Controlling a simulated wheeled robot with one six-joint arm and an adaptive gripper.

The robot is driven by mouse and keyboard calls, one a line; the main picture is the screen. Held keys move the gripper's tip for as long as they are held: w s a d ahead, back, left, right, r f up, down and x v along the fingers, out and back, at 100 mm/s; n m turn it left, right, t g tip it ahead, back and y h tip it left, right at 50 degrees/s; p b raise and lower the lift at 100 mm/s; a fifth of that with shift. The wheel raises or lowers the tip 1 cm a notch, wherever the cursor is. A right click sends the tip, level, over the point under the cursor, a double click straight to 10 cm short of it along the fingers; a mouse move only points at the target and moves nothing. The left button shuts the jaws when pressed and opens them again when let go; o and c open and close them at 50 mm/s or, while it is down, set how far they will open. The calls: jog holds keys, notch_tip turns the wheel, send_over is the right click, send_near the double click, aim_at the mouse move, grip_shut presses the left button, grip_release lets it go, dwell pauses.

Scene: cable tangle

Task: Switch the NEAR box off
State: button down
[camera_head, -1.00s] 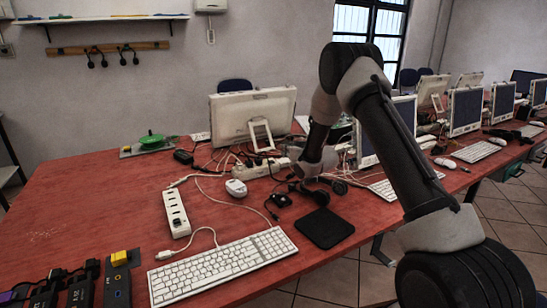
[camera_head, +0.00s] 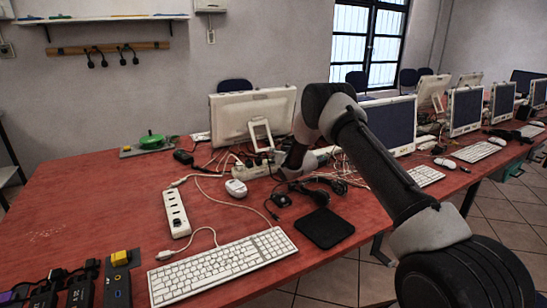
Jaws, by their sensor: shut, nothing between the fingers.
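I cannot tell for sure which thing is the near box. A dark box with a yellow knob (camera_head: 121,257) lies at the front left edge of the table. A white power strip (camera_head: 176,215) lies in the left middle of the table, and another pale strip (camera_head: 255,171) lies farther back among cables. A flat grey plate with a green knob (camera_head: 150,142) sits at the far left. My gripper (camera_head: 287,174) is shut and empty, low over the cables at the right end of the back strip. Its fingertips are small and partly lost among the cables.
A white keyboard (camera_head: 222,268), a white mouse (camera_head: 236,188) and a black mat (camera_head: 324,228) lie in front. Black adapters (camera_head: 45,294) sit at the front left corner. A monitor (camera_head: 252,120) stands behind the cables. The left of the red table (camera_head: 95,195) is clear.

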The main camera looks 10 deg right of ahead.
jog(key=shift+f, duration=0.35)
jog(key=shift+a, duration=0.1)
